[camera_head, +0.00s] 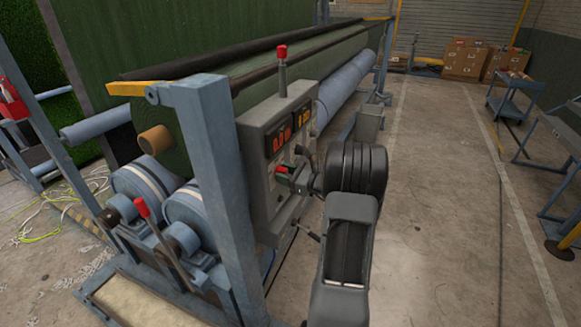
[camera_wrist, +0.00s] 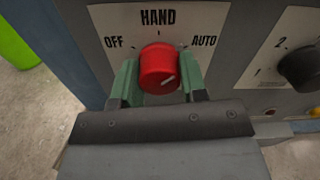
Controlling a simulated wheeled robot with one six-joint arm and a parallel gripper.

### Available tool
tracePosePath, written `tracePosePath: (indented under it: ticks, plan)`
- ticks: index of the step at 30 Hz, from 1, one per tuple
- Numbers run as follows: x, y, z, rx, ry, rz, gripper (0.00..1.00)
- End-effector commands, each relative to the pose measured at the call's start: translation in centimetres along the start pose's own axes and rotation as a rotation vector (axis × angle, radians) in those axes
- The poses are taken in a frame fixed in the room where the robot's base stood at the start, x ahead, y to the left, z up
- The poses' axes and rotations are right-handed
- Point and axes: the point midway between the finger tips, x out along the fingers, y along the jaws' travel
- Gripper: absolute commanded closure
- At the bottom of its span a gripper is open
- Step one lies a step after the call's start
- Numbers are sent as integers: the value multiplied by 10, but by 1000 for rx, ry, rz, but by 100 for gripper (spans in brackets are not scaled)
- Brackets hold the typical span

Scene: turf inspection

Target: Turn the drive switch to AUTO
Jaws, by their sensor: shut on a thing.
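The drive switch is a red round knob (camera_wrist: 158,66) on a pale plate (camera_wrist: 205,17) marked OFF at left, HAND at top and AUTO at right. A short white line on the knob's face slants up to the right, towards the AUTO side. My gripper (camera_wrist: 159,88) has its two green fingers on either side of the knob, shut on it. In the head view my gripper (camera_head: 293,180) reaches the front of the grey control box (camera_head: 255,150), and the knob is mostly hidden there.
A black knob (camera_wrist: 299,67) sits to the right on a plate marked 1 and 2. A red-topped lever (camera_head: 282,60) stands above the box. The blue frame post (camera_head: 215,190) and turf roller are at left.

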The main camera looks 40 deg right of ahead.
Motion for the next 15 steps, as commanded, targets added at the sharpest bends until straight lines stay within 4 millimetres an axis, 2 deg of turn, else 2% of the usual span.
tracePosePath:
  ticks: [6,15]
  plan:
    - [0,1,4,135,-2,1,84]
    - [0,3,2,235,-1,2,84]
